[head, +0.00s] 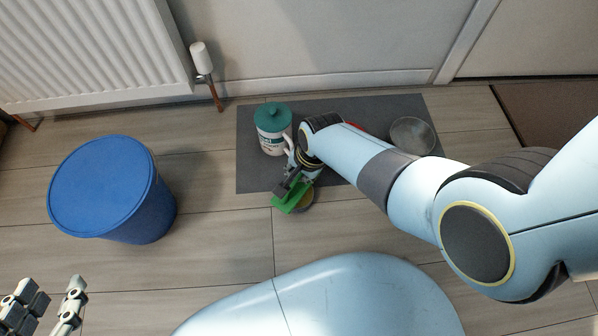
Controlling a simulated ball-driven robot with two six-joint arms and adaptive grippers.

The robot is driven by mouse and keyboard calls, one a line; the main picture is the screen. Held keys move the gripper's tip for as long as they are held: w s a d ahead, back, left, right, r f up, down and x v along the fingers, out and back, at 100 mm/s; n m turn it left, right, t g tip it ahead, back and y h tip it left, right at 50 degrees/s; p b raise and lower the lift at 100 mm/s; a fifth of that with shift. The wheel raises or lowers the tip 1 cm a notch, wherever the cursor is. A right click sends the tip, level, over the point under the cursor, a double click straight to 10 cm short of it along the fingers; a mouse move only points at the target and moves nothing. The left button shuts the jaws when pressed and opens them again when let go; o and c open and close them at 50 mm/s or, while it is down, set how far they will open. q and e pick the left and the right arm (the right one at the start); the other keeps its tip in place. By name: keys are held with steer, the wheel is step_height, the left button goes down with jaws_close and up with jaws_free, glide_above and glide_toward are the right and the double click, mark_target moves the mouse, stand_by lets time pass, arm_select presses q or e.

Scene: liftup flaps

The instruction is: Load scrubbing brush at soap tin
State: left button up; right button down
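A green scrubbing brush (290,197) is at the end of my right arm, which reaches in from the right. My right gripper (295,184) is seen from above and appears shut on the brush. A small round tin with a yellowish-tan inside, apparently the soap tin (306,203), is partly hidden under the brush and gripper. Whether the brush touches it I cannot tell. My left gripper (50,303) is at the bottom left, its fingers apart, empty and away from these things.
A dark grey mat (252,172) holds a white canister with teal lid (271,138), a grey round dish (413,136) and a red object (354,126) mostly hidden by my arm. A blue lidded bin (105,190) stands left.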

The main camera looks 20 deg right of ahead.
steer(key=shift+r, duration=0.25)
steer(key=shift+w+r+p, duration=0.1)
steer(key=shift+r+p, duration=0.45)
steer(key=shift+p, duration=0.1)
steer(key=shift+r+p, duration=0.65)
steer(key=shift+r, duration=0.1)
steer(key=shift+p+v, duration=0.9)
steer(key=shift+v, duration=0.05)
steer(key=shift+w+a, duration=0.1)
arm_select(q)
steer(key=r+g, duration=0.1)
steer(key=g, duration=0.1)
steer(key=r+g, duration=0.1)
steer(key=g, duration=0.1)
steer(key=s+r+g, duration=0.1)
steer(key=g, duration=0.1)
steer(key=shift+a+r, duration=0.3)
steer(key=shift+r, duration=0.1)
